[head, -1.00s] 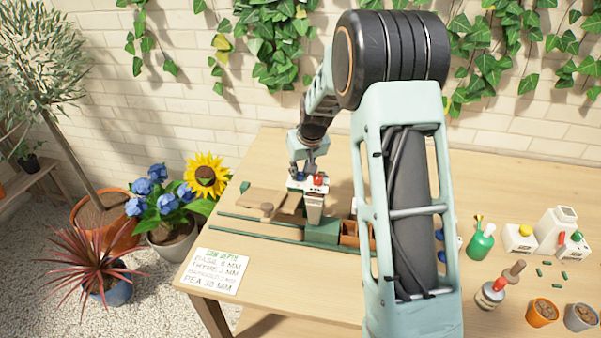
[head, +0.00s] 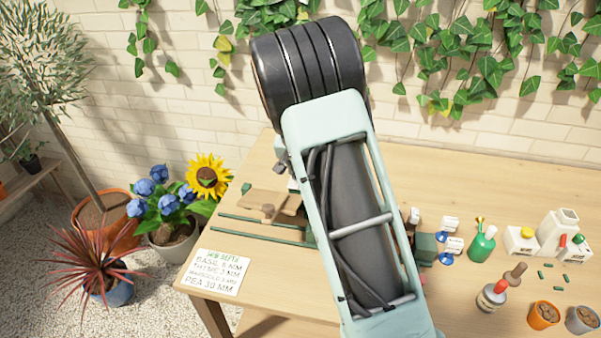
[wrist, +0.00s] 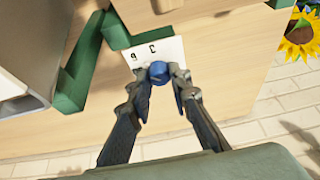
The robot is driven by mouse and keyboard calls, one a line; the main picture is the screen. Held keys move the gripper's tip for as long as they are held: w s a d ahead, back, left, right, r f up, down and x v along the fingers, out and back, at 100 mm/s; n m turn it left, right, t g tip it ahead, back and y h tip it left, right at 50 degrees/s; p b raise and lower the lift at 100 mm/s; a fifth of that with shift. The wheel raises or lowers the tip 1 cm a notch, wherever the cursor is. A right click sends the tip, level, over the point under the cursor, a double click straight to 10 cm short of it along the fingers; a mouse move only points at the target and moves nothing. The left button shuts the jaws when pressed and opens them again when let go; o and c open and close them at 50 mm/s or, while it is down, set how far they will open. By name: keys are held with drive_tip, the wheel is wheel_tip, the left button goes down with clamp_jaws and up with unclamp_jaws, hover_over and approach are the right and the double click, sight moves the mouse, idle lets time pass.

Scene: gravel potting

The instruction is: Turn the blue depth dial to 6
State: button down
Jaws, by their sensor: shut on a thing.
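In the wrist view a blue dial (wrist: 158,72) stands in front of a white plate (wrist: 160,50) with dark marks, one like a 9 and one like a C. I cannot read the dial's setting. My gripper (wrist: 160,78) has its two fingertips closed on either side of the blue dial and touching it. In the head view my arm hides the gripper and the dial.
A sowing-depth card (head: 218,273) lies at the table's front left, reading BASIL 6 MM. Green rails (head: 260,230) run along the table. Blue-and-white pieces (head: 447,257), a green bottle (head: 482,245) and pots (head: 543,314) stand on the right.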

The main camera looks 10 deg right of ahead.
idle(0.3)
drive_tip(key=c, duration=1.8)
unclamp_jaws()
drive_tip(key=v, duration=1.2)
drive_tip(key=shift+d, duration=0.1)
